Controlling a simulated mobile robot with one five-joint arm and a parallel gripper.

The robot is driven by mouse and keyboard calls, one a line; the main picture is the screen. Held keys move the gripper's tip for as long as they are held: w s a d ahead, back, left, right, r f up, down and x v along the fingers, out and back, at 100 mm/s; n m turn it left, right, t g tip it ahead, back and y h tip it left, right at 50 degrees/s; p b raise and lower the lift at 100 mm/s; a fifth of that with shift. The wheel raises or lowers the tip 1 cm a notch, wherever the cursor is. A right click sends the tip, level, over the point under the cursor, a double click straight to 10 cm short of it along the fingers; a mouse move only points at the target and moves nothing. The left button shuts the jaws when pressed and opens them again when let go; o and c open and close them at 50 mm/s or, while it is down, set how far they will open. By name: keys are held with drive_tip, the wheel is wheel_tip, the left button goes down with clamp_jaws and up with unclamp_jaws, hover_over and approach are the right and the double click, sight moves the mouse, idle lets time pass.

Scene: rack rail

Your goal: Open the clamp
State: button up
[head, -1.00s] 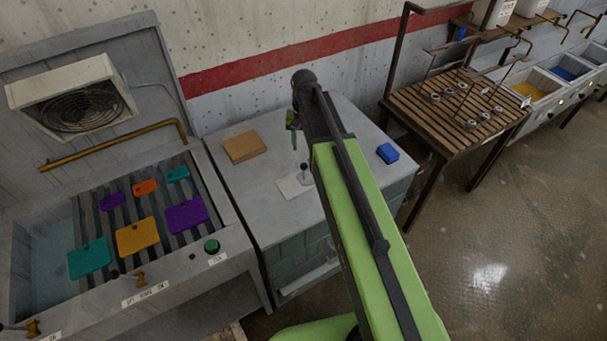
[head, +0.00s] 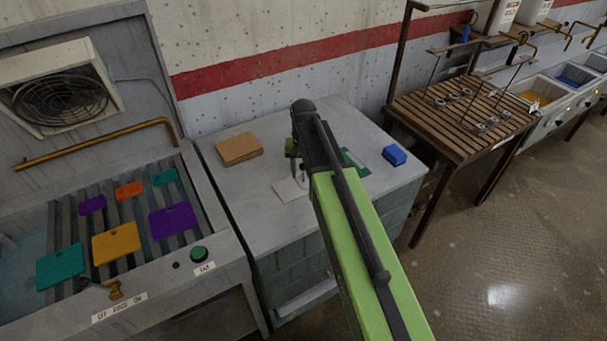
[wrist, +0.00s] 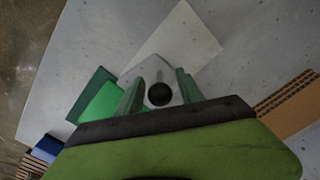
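The clamp shows in the wrist view as a black round knob (wrist: 160,94) over a pale grey part. It stands by a white plate (wrist: 178,42) on the grey counter. My gripper (wrist: 159,82) is open, with one green finger on each side of the knob. Gaps seem to show between knob and fingers; I cannot tell their height difference. In the head view my gripper (head: 292,158) is low over the counter beside the white plate (head: 289,190), and my arm hides most of the clamp.
A brown cardboard stack (head: 239,149) lies left on the counter (head: 270,225). A green flat piece (head: 355,162) and a blue block (head: 395,155) lie right. A sink unit with coloured tags on slats (head: 115,242) is at left, a slatted wooden table (head: 455,118) at right.

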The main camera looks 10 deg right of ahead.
clamp_jaws()
idle(1.3)
